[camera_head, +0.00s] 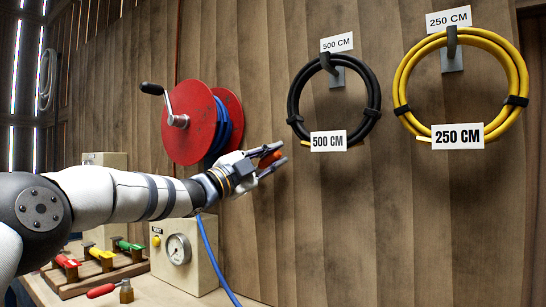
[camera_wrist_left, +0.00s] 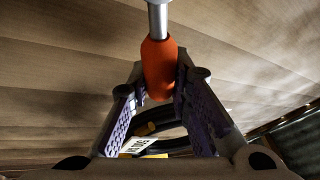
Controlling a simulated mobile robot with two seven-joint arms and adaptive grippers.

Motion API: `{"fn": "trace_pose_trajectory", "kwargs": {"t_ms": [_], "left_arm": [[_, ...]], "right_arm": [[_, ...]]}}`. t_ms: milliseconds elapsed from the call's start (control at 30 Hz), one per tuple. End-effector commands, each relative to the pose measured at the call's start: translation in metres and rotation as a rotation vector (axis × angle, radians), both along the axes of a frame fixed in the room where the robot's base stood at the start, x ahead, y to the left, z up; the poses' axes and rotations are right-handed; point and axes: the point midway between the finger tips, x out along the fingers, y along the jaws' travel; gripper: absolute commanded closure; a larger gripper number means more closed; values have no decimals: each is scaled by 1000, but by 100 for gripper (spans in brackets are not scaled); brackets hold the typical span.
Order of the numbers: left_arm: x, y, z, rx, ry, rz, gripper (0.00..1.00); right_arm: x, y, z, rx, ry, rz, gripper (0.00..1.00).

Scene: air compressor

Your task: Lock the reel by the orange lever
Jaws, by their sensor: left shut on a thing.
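The red reel (camera_head: 190,122) with blue hose wound on it is mounted on the wooden wall, left of centre in the head view. It has a crank with a black knob. My left gripper (camera_head: 274,158) is to the lower right of the reel, shut on the orange lever (camera_head: 269,158). In the left wrist view, the lever's orange grip (camera_wrist_left: 158,70) sits between the two fingers of the gripper (camera_wrist_left: 160,78), and its metal rod runs up out of frame. The lever's joint to the reel is hidden behind my gripper and arm. My right gripper is not in view.
A black hose coil (camera_head: 376,95) and a yellow one (camera_head: 518,78) hang on hooks to the right. A compressor box with a gauge (camera_head: 178,249), a rack with coloured handles (camera_head: 80,280) and a red-handled tool (camera_head: 101,291) are below. Blue hose (camera_head: 212,256) hangs down beside the box.

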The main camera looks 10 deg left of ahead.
Motion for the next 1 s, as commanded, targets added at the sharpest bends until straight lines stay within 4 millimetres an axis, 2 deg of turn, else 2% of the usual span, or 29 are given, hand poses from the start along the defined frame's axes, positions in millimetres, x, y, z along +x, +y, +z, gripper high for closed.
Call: {"fn": "trace_pose_trajectory", "kwargs": {"t_ms": [233,267,333,633,733,867,1000], "left_arm": [[0,0,0,5,-1,1,100],[0,0,-1,5,-1,1,75],[0,0,-1,4,-1,1,60],[0,0,-1,1,1,1,60],[-6,5,-3,1,2,0,60],[-25,18,-11,-3,3,-1,60],[-54,39,-23,-2,1,1,60]], "right_arm": [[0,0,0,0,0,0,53],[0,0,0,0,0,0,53],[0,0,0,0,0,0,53],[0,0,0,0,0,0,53],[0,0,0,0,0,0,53],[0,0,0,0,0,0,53],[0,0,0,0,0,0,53]]}}
